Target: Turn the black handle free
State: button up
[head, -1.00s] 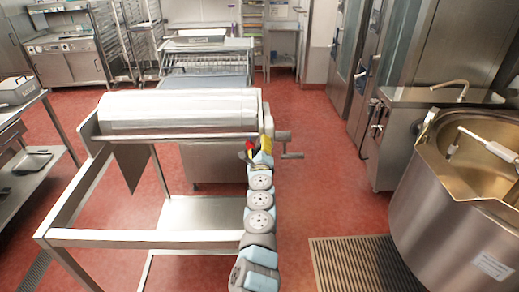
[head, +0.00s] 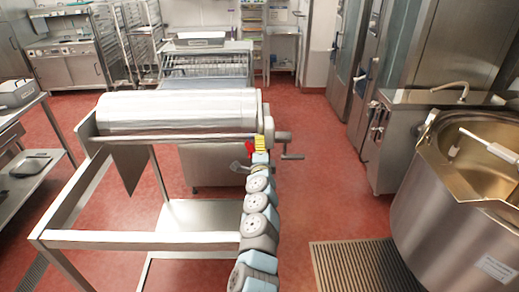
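A steel machine with a wide silver roller (head: 178,107) stands on an open frame in the middle of the head view. A dark grey crank handle (head: 291,156) sticks out at the right end of the roller; it looks grey rather than black. My arm reaches up from the bottom to the roller's right end. My gripper (head: 254,148), with red and yellow parts at its end, is beside this end, to the left of the crank. A gap shows between gripper and crank in the picture. The fingers are too small to tell whether they are open.
The large steel mixing kettle (head: 455,232) stands at the right, with a floor grate (head: 350,268) in front of it. A side table (head: 22,160) is at the left edge. Red floor (head: 330,205) is clear between the machine and the kettle.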

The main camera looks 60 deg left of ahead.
dwell(0.4)
jog(key=o, duration=1.2)
